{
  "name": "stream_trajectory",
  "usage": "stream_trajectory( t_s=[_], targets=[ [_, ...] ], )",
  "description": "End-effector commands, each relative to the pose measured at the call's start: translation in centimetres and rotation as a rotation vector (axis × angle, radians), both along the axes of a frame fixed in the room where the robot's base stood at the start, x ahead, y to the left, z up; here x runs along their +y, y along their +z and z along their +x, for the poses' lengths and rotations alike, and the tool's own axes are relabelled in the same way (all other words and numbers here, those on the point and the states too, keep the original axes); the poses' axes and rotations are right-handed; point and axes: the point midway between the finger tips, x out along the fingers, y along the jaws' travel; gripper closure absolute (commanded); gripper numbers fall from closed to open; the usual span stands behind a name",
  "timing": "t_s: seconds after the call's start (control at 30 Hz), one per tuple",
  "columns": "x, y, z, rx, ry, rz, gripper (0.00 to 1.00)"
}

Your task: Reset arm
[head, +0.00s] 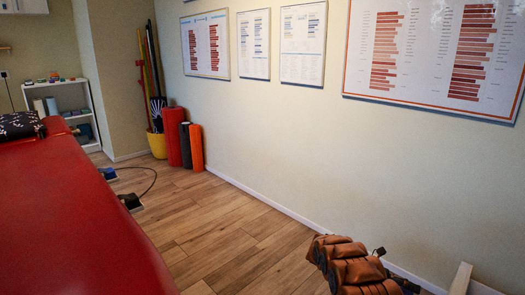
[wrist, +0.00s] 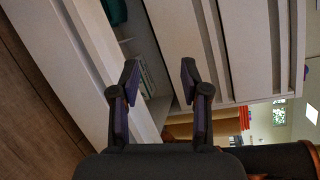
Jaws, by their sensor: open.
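My gripper (wrist: 160,82) shows in the wrist view with its two dark fingers spread apart and nothing between them. It points at a white cabinet (wrist: 215,45) with drawer or door fronts, seen turned on its side. I cannot tell whether the fingertips touch it. A gap in the cabinet shows a teal item (wrist: 115,12) and some pale, thin items inside. My gripper is not clearly visible in the head view.
A red treatment table (head: 70,220) fills the left of the head view. Foam rollers (head: 174,137) and a yellow bucket (head: 157,145) stand by the wall, near a white shelf (head: 92,100). Brown leather-like bundles (head: 352,268) are at lower right. The wooden floor (head: 225,230) between is clear.

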Motion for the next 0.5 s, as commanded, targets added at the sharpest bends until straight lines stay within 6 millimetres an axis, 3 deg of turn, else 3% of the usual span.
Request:
stream_trajectory(
  t_s=[0.03,0.5],
  targets=[
    [0.2,2.8,-0.2,-0.043,-0.013,-0.004,0.54],
    [2.9,17.1,-4.8,-0.431,-0.178,-0.034,0.54]
  ],
)
